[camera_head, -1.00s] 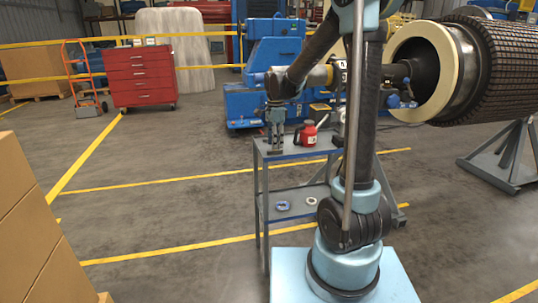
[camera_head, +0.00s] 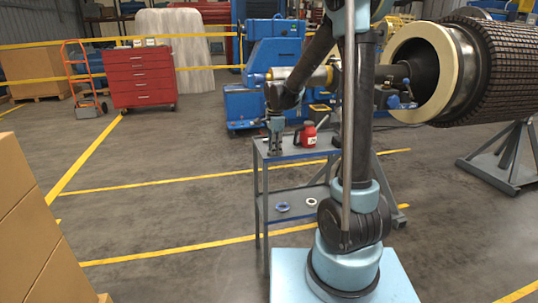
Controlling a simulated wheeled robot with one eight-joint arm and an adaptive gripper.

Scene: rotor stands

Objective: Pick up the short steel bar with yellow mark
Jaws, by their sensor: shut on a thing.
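My gripper (camera_head: 275,149) points down at the left end of the top shelf of the grey metal cart (camera_head: 308,153). Its fingers are shut on a small grey piece, which I take to be the short steel bar. The piece is mostly hidden by the fingers and too small to make out. No yellow mark can be seen on it. I cannot tell whether it touches the shelf.
A red can (camera_head: 308,135) stands on the top shelf just right of my gripper. A blue ring (camera_head: 282,207) and a white ring (camera_head: 311,202) lie on the lower shelf. Cardboard boxes (camera_head: 35,225) stand at left. A large rotor (camera_head: 490,65) is at right.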

